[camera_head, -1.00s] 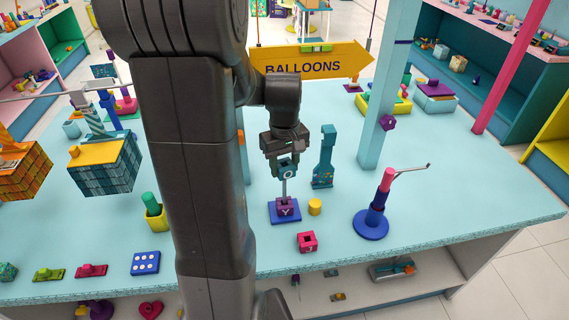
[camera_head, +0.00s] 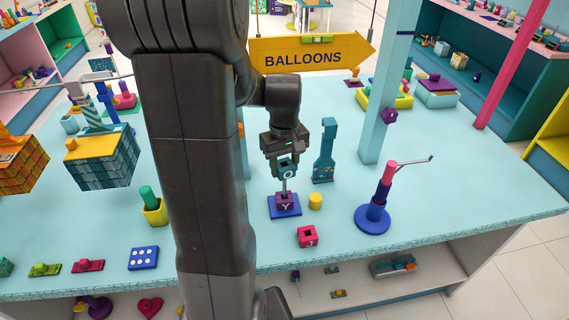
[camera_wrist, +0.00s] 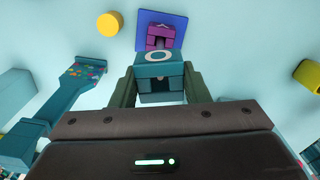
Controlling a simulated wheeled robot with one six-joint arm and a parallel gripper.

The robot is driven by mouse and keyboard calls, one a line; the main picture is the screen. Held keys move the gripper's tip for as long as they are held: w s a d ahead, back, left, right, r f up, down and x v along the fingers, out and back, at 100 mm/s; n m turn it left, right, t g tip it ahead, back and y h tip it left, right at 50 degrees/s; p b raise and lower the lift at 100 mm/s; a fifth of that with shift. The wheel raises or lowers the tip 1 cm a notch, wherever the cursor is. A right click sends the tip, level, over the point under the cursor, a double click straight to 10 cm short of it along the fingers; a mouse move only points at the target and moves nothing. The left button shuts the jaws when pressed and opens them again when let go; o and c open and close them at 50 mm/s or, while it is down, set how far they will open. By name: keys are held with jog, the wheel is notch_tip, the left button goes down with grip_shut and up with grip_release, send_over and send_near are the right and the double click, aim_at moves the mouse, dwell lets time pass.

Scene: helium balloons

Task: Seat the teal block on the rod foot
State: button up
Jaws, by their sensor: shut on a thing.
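The teal block (camera_head: 287,168), marked with an O, is between the fingers of my gripper (camera_head: 286,165), which is shut on it. The teal block shows in the wrist view too (camera_wrist: 160,72). The rod foot (camera_head: 277,213) is a blue square base on the table with a thin upright rod (camera_head: 284,186). A purple block (camera_head: 285,201) marked Y sits low on it. The teal block is above the purple one with a gap, and rod shows between them. I cannot tell whether the rod's tip is inside the teal block.
A yellow cylinder (camera_head: 315,201) stands just right of the foot. A teal bottle-shaped piece (camera_head: 325,150) stands behind it. A red block (camera_head: 307,237) lies in front. A blue stand with a pink post (camera_head: 373,217) and a light blue pillar (camera_head: 386,100) are to the right.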

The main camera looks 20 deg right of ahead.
aim_at(284, 182)
jog(key=shift+f+b, duration=2.4)
jog(key=shift+f, duration=0.9)
jog(key=shift+r, duration=0.15)
jog(key=shift+r+p, duration=3.9)
jog(key=shift+r, duration=0.85)
